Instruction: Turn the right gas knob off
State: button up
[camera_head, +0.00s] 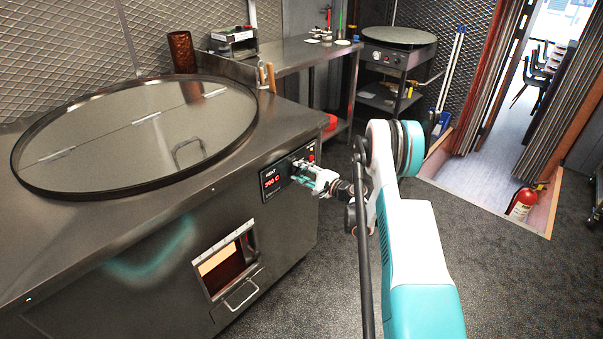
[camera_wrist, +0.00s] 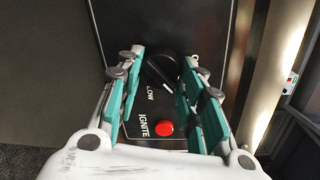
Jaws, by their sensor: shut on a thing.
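A black knob (camera_wrist: 160,72) with a white pointer line shows in the wrist view on a dark panel (camera_wrist: 205,28). The words LOW and IGNITE and a red button (camera_wrist: 165,129) are on the same panel. My gripper (camera_head: 302,173) is at the front panel of the steel tandoor counter in the head view, where it hides the knob. In the wrist view its teal fingers (camera_wrist: 161,62) stand on both sides of the knob, shut on it. The pointer line slants down to the right, near LOW.
A red HEAT display (camera_head: 274,180) is just left of my gripper. The counter has a large round lid (camera_head: 110,130) and a front hatch (camera_head: 228,262). A griddle stand (camera_head: 397,50) is at the back. A fire extinguisher (camera_head: 521,204) stands right. Open floor lies right of the counter.

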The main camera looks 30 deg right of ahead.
jog(key=shift+s+a+r+n+h, duration=0.1)
jog(key=shift+n+h, duration=0.1)
jog(key=shift+n, duration=2.15)
jog(key=shift+a+n+h, duration=0.1)
jog(key=shift+n+h, duration=0.1)
jog(key=shift+n, duration=2.15)
jog(key=o, duration=1.1)
jog(key=shift+c, duration=0.2)
jog(key=shift+d, duration=0.1)
